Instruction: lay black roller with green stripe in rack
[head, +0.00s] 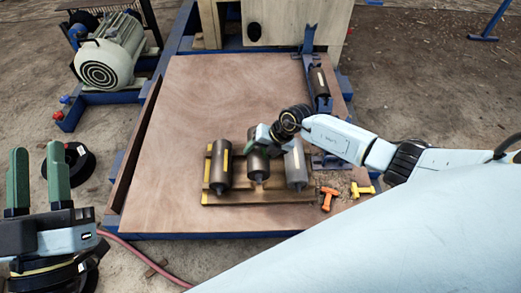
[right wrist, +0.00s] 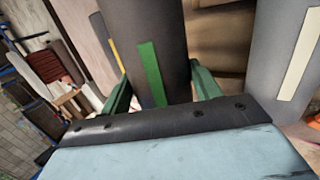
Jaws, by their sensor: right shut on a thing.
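The black roller with a green stripe (right wrist: 151,75) is between the green fingers of my right gripper (right wrist: 165,88), which is shut on it. In the head view this roller (head: 258,168) is the middle one of three at the wooden rack (head: 225,198), and my right gripper (head: 262,138) is at its far end, partly hiding it. I cannot tell whether the roller rests on the rack or is slightly lifted. A yellow-striped roller (head: 220,165) lies to its left and a white-striped roller (head: 296,165) to its right. My left gripper (head: 38,175) is open and empty, off the board.
A blue frame (head: 310,65) at the board's right edge holds another dark roller (head: 320,84). Orange (head: 327,199) and yellow (head: 361,190) T-shaped pieces lie right of the rack. A motor (head: 110,50) stands back left. The board's (head: 215,95) middle and back left are clear.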

